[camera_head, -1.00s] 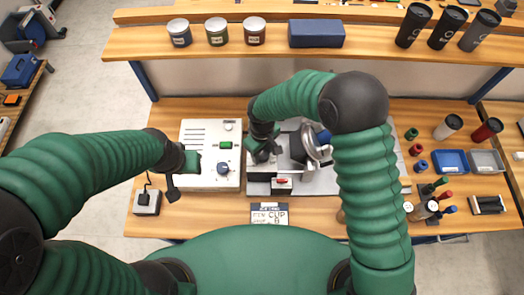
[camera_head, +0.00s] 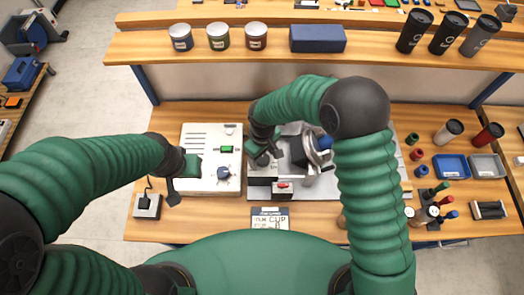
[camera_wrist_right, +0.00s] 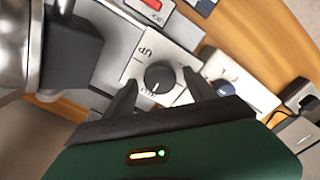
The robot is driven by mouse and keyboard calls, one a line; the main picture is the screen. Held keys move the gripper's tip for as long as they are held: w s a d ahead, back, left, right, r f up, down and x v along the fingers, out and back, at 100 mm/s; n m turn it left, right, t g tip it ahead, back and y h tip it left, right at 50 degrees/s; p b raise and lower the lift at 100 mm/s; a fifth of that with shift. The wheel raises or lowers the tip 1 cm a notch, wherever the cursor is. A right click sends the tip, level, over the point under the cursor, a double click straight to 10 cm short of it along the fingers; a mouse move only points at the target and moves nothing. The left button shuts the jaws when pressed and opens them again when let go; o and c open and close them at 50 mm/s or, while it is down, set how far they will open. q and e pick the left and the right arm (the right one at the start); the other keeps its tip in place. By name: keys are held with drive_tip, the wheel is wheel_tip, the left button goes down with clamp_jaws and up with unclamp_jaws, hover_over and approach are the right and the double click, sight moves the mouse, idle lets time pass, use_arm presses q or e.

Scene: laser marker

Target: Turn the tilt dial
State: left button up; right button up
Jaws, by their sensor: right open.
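The tilt dial (camera_wrist_right: 158,76) is a round black knob with a white mark, on a light plate marked "UP", in the right wrist view. My right gripper (camera_wrist_right: 161,80) is open, with one dark finger on each side of the dial. Whether the fingers touch it I cannot tell. In the head view my right gripper (camera_head: 263,156) is over the left part of the laser marker (camera_head: 320,185) and hides the dial. My left gripper (camera_head: 172,190) hangs at the left edge of the white control box (camera_head: 215,140); its jaws are not clear.
The control box has a green display (camera_head: 227,149) and another dark knob (camera_head: 223,173). A red switch (camera_head: 283,185) sits on the machine's front. A small black-topped box (camera_head: 148,206) stands left, a cup card (camera_head: 269,218) in front, and a blue tray (camera_head: 452,166) right.

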wheel_tip(320, 180, up, 17)
drive_tip(key=b, duration=0.1)
drive_tip(key=shift+f+b, duration=0.2)
drive_tip(key=shift+b, duration=0.15)
wheel_tip(320, 180, up, 7)
drive_tip(key=p, duration=0.7)
hover_over(262, 157)
drive_tip(key=s+d+f+m+t+b, duration=0.1)
drive_tip(key=s+d+f+m+b, duration=0.3)
drive_tip(key=d+f, duration=0.3)
drive_tip(key=s+d+f+m+t+b, duration=0.1)
drive_tip(key=s+d+f+m+b, duration=0.3)
drive_tip(key=s+d+f, duration=0.3)
drive_tip(key=shift+s+d+m+t, duration=0.25)
drive_tip(key=shift+d+m, duration=0.25)
drive_tip(key=shift+d, duration=2.3)
